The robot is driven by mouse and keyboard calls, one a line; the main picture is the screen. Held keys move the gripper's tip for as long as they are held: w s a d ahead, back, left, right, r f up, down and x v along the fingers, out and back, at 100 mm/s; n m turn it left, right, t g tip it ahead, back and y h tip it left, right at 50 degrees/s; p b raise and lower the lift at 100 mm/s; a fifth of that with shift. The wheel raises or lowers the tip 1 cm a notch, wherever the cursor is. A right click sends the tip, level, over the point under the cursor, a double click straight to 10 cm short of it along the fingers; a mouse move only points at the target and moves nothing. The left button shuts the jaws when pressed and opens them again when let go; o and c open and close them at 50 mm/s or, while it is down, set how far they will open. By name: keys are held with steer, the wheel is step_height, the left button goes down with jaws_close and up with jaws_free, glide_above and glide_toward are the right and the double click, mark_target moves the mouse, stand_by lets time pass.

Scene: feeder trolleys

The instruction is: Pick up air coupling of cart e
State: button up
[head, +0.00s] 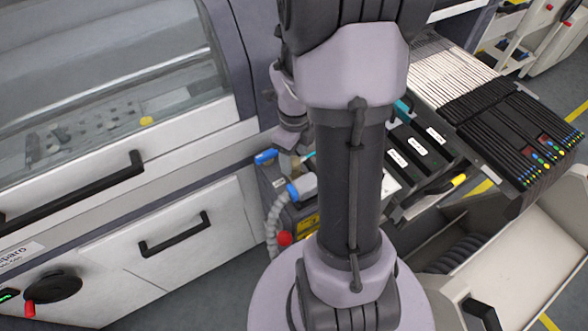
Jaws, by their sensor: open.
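A grey ribbed hose (272,222) rises at the front of the cart in the middle and ends in a grey coupling with a blue ring (293,193). This looks like the air coupling; I cannot read a letter e on the cart. My arm stands in front and hides the coupling's right side. My gripper (304,154) is small and mostly hidden at the end of my wrist, just above the coupling. It is open and appears apart from the coupling; its fingertips are not clear.
A blue-ended part (265,157) and a red knob (285,238) sit close to the coupling. The white machine front (180,232) with black handles is at left. Black feeders (510,125) fill the right side. An open pale bin (530,262) lies at lower right.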

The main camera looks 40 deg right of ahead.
mark_target(295, 160)
step_height(295, 160, down, 2)
steer(key=shift+f, duration=0.25)
steer(key=shift+r, duration=0.1)
steer(key=shift+c, duration=1.1)
jaws_close()
step_height(295, 160, up, 13)
steer(key=p, duration=0.6)
steer(key=shift+p, duration=0.3)
steer(key=shift+d, duration=0.1)
